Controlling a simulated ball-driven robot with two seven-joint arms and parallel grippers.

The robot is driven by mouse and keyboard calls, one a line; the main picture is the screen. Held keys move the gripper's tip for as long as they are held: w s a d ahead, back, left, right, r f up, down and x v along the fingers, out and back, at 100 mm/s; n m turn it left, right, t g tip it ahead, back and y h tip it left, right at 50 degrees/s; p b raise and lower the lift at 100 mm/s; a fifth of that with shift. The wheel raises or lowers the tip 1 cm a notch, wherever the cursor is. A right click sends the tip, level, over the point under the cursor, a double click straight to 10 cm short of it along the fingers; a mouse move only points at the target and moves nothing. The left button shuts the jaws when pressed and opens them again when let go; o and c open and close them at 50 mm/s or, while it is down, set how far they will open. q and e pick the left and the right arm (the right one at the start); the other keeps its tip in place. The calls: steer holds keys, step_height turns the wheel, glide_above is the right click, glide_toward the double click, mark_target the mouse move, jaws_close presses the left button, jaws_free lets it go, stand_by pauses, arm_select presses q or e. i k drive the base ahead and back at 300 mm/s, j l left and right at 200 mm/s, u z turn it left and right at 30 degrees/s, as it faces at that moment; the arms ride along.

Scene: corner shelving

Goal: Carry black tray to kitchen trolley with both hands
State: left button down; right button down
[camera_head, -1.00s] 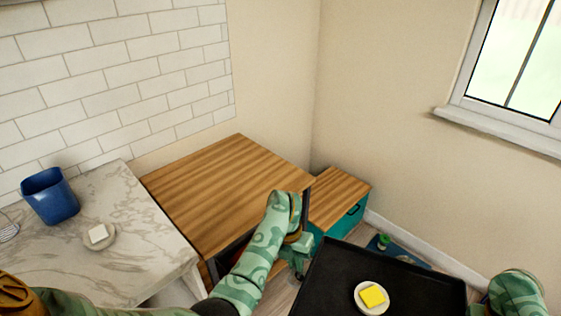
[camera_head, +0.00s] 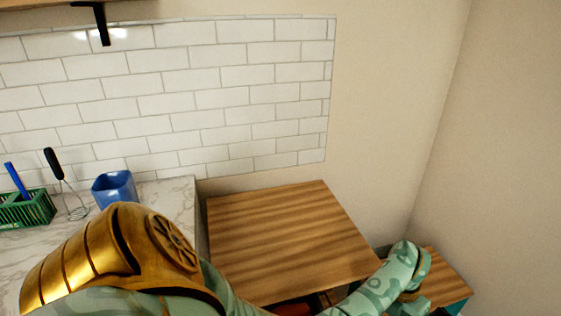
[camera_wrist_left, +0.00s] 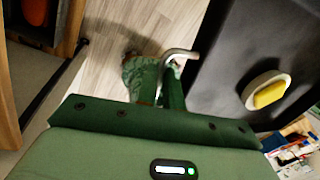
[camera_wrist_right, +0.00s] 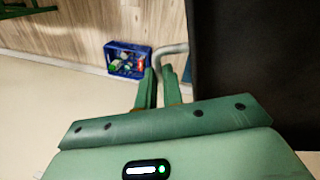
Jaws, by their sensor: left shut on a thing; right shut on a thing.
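The black tray is out of the head view. In the left wrist view the tray (camera_wrist_left: 225,60) carries a pale dish (camera_wrist_left: 251,88) with a yellow block (camera_wrist_left: 270,94). My left gripper (camera_wrist_left: 165,75) is shut on a metal handle at its edge. In the right wrist view the tray (camera_wrist_right: 250,70) is a dark surface at the right, and my right gripper (camera_wrist_right: 160,80) is shut on its other metal handle. The wood-topped unit (camera_head: 285,240), which looks like the kitchen trolley, stands against the tiled wall.
The marble counter (camera_head: 175,195) adjoins the trolley on the left, with a blue cup (camera_head: 114,188) and a green rack (camera_head: 25,212). A lower wooden-topped cabinet (camera_head: 445,280) is at the right. A blue crate (camera_wrist_right: 127,62) stands on the floor near the right gripper.

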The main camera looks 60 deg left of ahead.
mark_target(293, 233)
steer(key=i+j+u, duration=0.1)
steer(key=u, duration=0.35)
steer(key=i+u, duration=0.3)
steer(key=u, duration=0.2)
steer(key=i+l+u, duration=0.1)
steer(key=u, duration=0.35)
steer(key=i+u, duration=0.65)
steer(key=u, duration=0.3)
